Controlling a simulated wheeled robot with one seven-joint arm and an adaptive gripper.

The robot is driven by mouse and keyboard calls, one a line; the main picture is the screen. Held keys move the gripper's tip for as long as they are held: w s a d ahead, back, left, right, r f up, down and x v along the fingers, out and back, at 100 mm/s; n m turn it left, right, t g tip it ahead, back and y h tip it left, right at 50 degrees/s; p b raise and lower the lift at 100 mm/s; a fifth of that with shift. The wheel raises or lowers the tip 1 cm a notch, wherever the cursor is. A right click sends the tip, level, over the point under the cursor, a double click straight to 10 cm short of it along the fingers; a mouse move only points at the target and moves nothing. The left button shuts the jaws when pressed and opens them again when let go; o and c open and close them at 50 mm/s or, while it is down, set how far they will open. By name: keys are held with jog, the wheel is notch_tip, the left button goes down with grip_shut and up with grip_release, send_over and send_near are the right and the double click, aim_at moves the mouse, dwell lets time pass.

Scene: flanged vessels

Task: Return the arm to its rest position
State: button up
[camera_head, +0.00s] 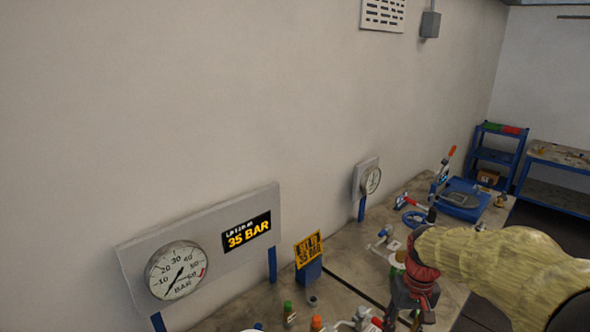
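My arm comes in from the right edge, wrapped in a pale yellow sleeve with a red cuff at the wrist. My gripper (410,300) hangs below the cuff, dark grey and pointing down over the bench (350,267). Its fingers are small and partly mixed with the things behind them, so I cannot tell whether they are open or shut, or whether anything is between them.
A gauge panel (133,262) with a round dial (176,270) and a "35 BAR" display (246,232) stands along the wall. Blue shelves (495,155) stand behind.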

jog(key=s+a+r+t+b, duration=0.2)
jog(key=s+a+r, duration=0.1)
jog(key=s, duration=0.6)
jog(key=s+a+r+t+b, duration=0.2)
jog(key=s+a+r+t, duration=0.1)
jog(key=s, duration=0.7)
jog(key=shift+s+a+r+n+t, duration=0.3)
jog(key=shift+a+r, duration=0.05)
dwell(4.2)
